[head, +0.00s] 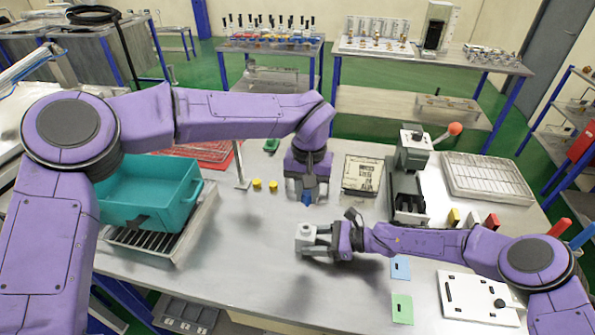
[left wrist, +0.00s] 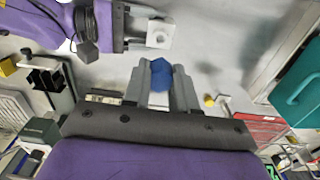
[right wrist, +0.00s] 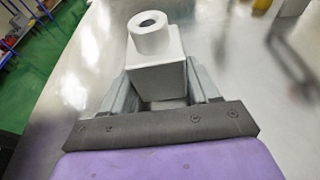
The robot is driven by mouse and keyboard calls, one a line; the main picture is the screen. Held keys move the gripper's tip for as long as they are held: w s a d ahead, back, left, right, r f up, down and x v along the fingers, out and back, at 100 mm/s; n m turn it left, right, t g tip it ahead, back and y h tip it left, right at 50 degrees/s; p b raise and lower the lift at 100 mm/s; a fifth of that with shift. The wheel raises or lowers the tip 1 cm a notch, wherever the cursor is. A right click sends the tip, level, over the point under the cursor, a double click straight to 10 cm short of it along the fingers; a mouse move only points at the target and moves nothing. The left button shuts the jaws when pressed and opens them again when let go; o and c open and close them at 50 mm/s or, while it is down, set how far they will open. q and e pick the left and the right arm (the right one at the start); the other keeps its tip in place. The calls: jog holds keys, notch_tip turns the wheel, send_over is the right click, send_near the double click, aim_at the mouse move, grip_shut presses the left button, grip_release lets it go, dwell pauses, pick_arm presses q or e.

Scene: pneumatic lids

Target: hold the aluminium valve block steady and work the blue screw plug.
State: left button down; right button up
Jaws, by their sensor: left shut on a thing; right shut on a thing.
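The aluminium valve block (head: 304,233) is a pale grey block with a round boss on top. The right wrist view shows the block (right wrist: 160,75) upright between the fingers, with an open dark hole in the boss. My right gripper (head: 318,243) is shut on the block's sides. The blue screw plug (head: 307,199) is in the fingertips of my left gripper (head: 307,190), which points down behind the block. The left wrist view shows the plug (left wrist: 161,74) between the fingers, apart from the block (left wrist: 160,35). The plug's lower end is not clear.
A teal bin (head: 150,190) is at the left. A dark press (head: 409,180) and a printed box (head: 361,175) stand at the right. The table front (head: 260,280) is clear.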

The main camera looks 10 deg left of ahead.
pick_arm(q)
jog(key=shift+f, duration=0.1)
dwell(0.3)
jog(key=shift+f, duration=3.55)
jog(key=shift+f, duration=1.25)
jog(key=m, duration=0.4)
jog(key=c, duration=0.8)
grip_release()
jog(key=shift+c, duration=0.9)
